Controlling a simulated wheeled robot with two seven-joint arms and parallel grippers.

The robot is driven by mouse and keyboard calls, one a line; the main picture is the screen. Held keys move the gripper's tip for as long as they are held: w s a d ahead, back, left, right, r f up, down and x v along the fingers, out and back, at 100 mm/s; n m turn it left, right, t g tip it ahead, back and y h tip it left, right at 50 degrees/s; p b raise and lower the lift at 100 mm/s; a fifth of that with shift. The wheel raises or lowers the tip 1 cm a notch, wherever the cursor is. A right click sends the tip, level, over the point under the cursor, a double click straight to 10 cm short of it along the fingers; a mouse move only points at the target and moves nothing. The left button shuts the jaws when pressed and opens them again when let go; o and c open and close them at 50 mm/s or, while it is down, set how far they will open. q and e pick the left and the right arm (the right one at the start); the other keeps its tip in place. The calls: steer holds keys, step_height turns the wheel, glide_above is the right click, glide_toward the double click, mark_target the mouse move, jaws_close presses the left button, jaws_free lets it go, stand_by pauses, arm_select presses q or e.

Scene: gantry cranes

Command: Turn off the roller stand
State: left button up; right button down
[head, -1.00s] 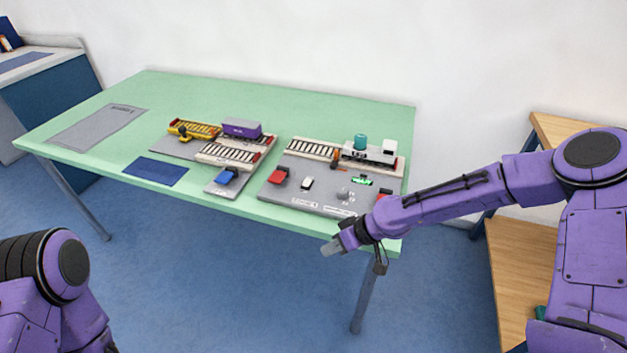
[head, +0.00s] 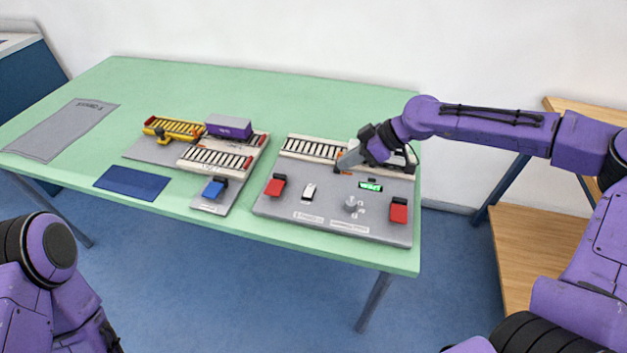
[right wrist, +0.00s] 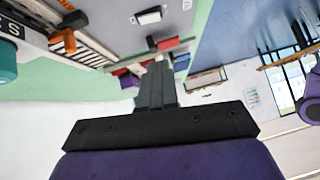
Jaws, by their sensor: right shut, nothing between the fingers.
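The right-hand grey board (head: 270,208) carries a roller track (head: 312,149), a white switch (head: 308,191), a grey knob (head: 352,204), a lit green display (head: 370,186) and two red paddles, left (head: 276,186) and right (head: 399,211). I cannot tell which part is named the roller stand. My left gripper is out of view.
A second board to the left holds a yellow roller cart (head: 175,128), a purple container (head: 229,127), another roller track (head: 215,159) and a blue paddle (head: 214,188). A grey mat (head: 62,130) and blue mat (head: 132,183) lie flat. The green table's back (head: 250,85) is clear.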

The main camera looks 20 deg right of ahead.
steer(key=s, duration=0.1)
steer(key=p, duration=0.1)
glide_above(306, 196)
steer(key=d, duration=0.3)
steer(key=f, duration=0.4)
steer(key=s+f, duration=0.1)
steer(key=f, duration=0.1)
steer(key=shift+f, duration=0.4)
steer(key=shift+s+f+p, duration=0.15)
steer(key=shift+f+p, duration=0.25)
steer(key=shift+f, duration=1.5)
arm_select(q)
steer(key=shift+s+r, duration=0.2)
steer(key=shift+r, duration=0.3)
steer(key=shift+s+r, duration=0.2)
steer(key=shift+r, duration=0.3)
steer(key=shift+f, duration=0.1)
arm_select(e)
steer(key=shift+a, duration=0.1)
